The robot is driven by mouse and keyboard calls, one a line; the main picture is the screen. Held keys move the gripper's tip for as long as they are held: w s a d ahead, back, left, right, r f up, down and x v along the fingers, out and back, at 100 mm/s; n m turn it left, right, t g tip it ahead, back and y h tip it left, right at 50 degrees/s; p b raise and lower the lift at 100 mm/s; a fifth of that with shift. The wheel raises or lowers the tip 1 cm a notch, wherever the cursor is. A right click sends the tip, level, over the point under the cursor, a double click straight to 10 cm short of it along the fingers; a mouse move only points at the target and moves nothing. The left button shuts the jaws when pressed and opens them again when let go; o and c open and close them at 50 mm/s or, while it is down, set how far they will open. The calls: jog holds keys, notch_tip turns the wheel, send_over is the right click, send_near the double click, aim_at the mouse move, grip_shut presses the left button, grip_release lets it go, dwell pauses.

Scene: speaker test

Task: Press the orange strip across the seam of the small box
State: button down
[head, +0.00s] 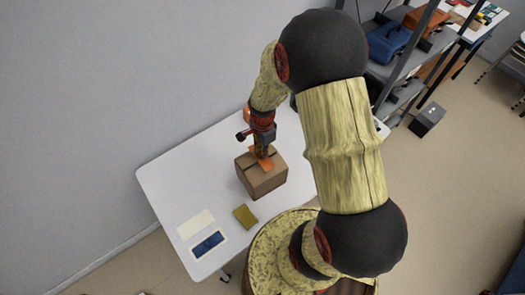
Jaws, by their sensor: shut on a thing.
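The small brown cardboard box (262,181) stands on the white table with its top facing up. The orange strip (266,165) lies at the top of the box, reaching toward its near edge. My gripper (262,153) points down over the box top and is shut on the strip. The fingers hide part of the strip and of the box's seam. I cannot tell how much of the strip touches the cardboard.
On the white table (160,180) are a mustard-coloured block (245,215), a cream sheet (195,223) and a blue item (208,244) with a pale border. A shelf holds a blue case (388,42). The table's left part is clear.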

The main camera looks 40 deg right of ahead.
jog(key=shift+f+b, duration=1.55)
jog(key=shift+f, duration=0.95)
jog(key=c, duration=1.9)
grip_release()
jog(key=shift+r, duration=0.1)
jog(key=shift+r+p, duration=2.9)
jog(key=shift+r, duration=1.1)
